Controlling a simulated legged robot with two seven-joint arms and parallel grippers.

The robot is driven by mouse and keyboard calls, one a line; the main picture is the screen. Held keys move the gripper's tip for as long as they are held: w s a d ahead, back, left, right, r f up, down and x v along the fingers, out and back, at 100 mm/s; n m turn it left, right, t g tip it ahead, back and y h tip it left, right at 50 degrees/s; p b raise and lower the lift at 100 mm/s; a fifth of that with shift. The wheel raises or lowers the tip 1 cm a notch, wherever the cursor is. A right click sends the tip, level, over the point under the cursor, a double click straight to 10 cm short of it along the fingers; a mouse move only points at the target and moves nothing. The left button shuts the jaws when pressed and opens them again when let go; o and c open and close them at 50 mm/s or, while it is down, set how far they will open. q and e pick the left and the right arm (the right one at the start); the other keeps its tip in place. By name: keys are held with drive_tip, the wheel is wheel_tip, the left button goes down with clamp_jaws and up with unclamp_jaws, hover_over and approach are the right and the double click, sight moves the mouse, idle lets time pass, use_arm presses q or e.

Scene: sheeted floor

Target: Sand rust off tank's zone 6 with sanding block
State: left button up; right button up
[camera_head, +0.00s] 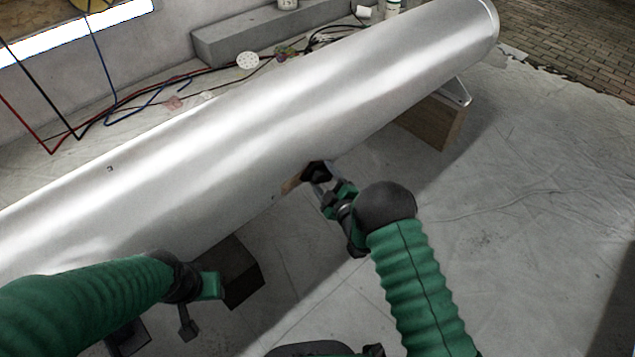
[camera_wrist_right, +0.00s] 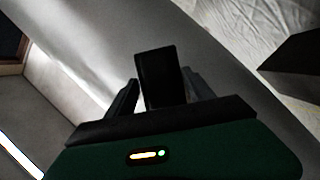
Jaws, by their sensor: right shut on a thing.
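The tank (camera_head: 250,140) is a long, shiny metal cylinder running from the lower left to the upper right in the head view. A small brown patch (camera_head: 292,184) shows at its lower near side. My right gripper (camera_head: 328,186) is shut on a black sanding block (camera_head: 316,171), held at the tank's lower side beside this patch. The block also shows between the fingers in the right wrist view (camera_wrist_right: 157,77), in front of the tank's grey surface. Whether it touches the tank is unclear. My left gripper (camera_head: 205,287) is below the tank's near side at the lower left; its fingers are unclear.
A wooden support (camera_head: 436,122) stands under the tank's right part, and a dark block (camera_head: 240,272) stands near my left gripper. Cables (camera_head: 190,75) and small items lie behind the tank, by a grey concrete ledge (camera_head: 255,32). The sheeted floor (camera_head: 540,190) at right is clear.

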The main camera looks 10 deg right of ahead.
drive_tip(key=shift+w+d+r, duration=0.15)
drive_tip(key=shift+d+r, duration=0.05)
drive_tip(key=shift+s+a+p, duration=0.35)
drive_tip(key=shift+a, duration=0.15)
drive_tip(key=shift+s+a+p, duration=0.45)
drive_tip(key=shift+s+a, duration=0.8)
drive_tip(key=shift+a, duration=0.5)
drive_tip(key=shift+s+a+p, duration=0.45)
drive_tip(key=shift+s+a, duration=0.75)
drive_tip(key=shift+a, duration=0.5)
drive_tip(key=shift+s+a+p, duration=0.45)
drive_tip(key=shift+s+a, duration=0.8)
drive_tip(key=shift+a, duration=0.5)
drive_tip(key=s+d+f+p, duration=0.1)
drive_tip(key=s+d, duration=0.2)
drive_tip(key=s, duration=0.1)
drive_tip(key=shift+s+d, duration=0.3)
drive_tip(key=shift+s, duration=0.1)
drive_tip(key=shift+p, duration=0.3)
